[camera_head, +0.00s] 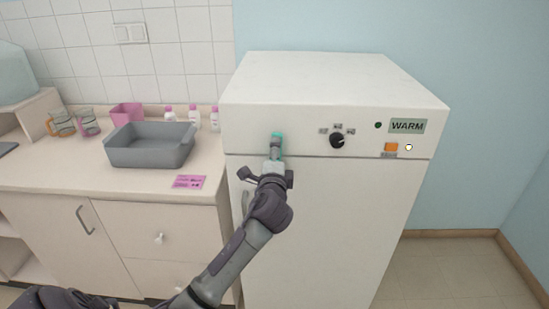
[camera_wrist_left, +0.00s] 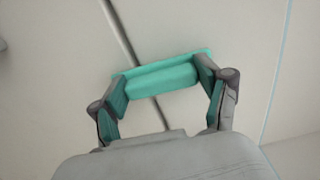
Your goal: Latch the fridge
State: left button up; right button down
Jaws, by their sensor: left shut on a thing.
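The white fridge (camera_head: 330,220) stands right of the counter, its door looking flush under the control panel. A teal latch (camera_head: 277,135) sits on the panel's front, left of the knob, close to the seam above the door. In the left wrist view the latch (camera_wrist_left: 160,76) is a teal bar across the dark seam. My left gripper (camera_wrist_left: 165,88) is shut on it, one finger at each end of the bar. In the head view my left gripper (camera_head: 275,150) covers the latch's lower part. My right gripper is not in view.
The panel carries a black knob (camera_head: 337,141), an orange switch (camera_head: 391,147) and a WARM sign (camera_head: 407,126). A grey tub (camera_head: 150,157), a pink card (camera_head: 188,182), bottles and beakers stand or lie on the counter at left. The floor right of the fridge is clear.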

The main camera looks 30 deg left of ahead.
pick_arm(q)
jog(key=shift+a+r+n, duration=0.15)
jog(key=shift+r+n, duration=0.25)
jog(key=shift+r, duration=0.2)
jog(key=o, duration=0.7)
jog(key=shift+o, duration=1.4)
jog(key=shift+w+f, duration=0.1)
jog(key=shift+w, duration=0.1)
jog(key=shift+o, duration=0.8)
jog(key=shift+w+a+f, duration=0.1)
jog(key=shift+w+f, duration=0.15)
jog(key=shift+f, duration=0.1)
jog(key=shift+s+d+f, duration=0.1)
jog(key=shift+s+d, duration=0.15)
jog(key=shift+s, duration=0.05)
jog(key=v, duration=1.1)
jog(key=shift+s, duration=0.25)
